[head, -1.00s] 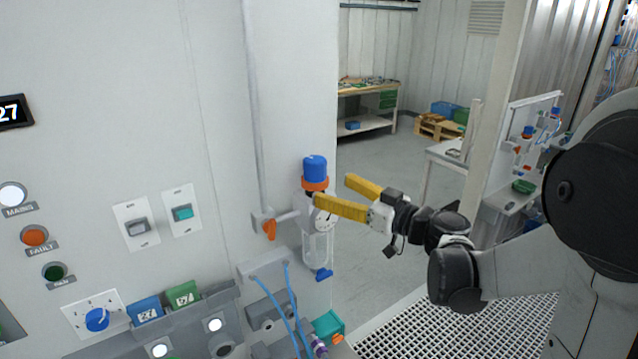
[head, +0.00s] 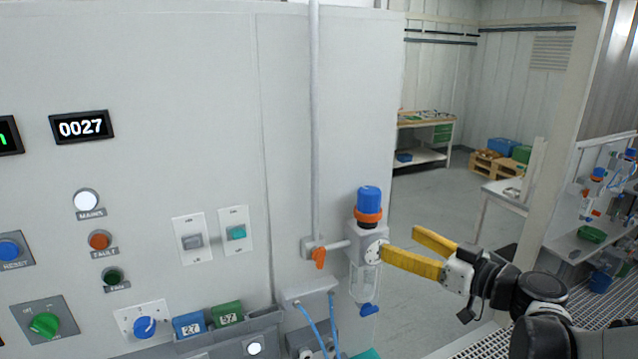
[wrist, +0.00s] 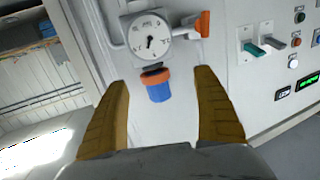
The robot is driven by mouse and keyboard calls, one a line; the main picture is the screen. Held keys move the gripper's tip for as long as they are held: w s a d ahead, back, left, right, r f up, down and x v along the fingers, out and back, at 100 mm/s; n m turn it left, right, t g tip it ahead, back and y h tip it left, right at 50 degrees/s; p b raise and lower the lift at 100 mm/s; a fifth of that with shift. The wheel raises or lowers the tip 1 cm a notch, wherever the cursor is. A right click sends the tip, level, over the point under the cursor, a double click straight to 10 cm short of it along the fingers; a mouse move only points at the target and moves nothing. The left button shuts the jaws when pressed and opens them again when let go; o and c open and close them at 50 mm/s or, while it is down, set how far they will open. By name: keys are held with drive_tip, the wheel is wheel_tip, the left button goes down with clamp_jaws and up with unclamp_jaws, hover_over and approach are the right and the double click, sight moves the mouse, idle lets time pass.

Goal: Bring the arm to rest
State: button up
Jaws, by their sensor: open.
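My gripper (head: 415,250) has two yellow fingers, spread apart with nothing between them. It is at the right of the filter regulator (head: 362,243), which has a blue knob (head: 369,199) and an orange ring. One fingertip appears close to the regulator's round gauge; I cannot tell whether it touches. In the wrist view, the fingers (wrist: 162,98) stand either side of the blue knob (wrist: 160,92) in the picture, with the gauge (wrist: 151,39) beyond.
A grey panel (head: 150,60) with switches, lamps and a display reading 0027 (head: 82,127) fills the left. An orange valve handle (head: 319,257) is beside the regulator. Open floor (head: 430,185) lies behind my gripper. A side bench (head: 505,193) stands at the right.

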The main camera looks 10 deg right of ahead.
drive_tip(key=s+a+f+m+g+h+b, duration=0.1)
drive_tip(key=s+a+f+g+b, duration=0.15)
drive_tip(key=f, duration=0.25)
drive_tip(key=s+a+f+g+b, duration=0.1)
drive_tip(key=a+f+b, duration=0.25)
drive_tip(key=f, duration=0.25)
drive_tip(key=s+f+m+g+h+b, duration=0.1)
drive_tip(key=s+f+m+h+b, duration=0.1)
drive_tip(key=s+f+h+b, duration=0.2)
drive_tip(key=s+d+f+m+g+h+b, duration=0.1)
drive_tip(key=s+f+m+g+h+b, duration=0.1)
drive_tip(key=s+f+b, duration=0.8)
wheel_tip(320, 180, down, 7)
drive_tip(key=s+m+h, duration=0.1)
drive_tip(key=s+h, duration=0.1)
drive_tip(key=shift+s+d+h+b, duration=0.15)
drive_tip(key=shift+s+h+b, duration=0.05)
drive_tip(key=shift+h+b, duration=0.1)
drive_tip(key=shift+r+g, duration=0.1)
drive_tip(key=shift+g, duration=0.15)
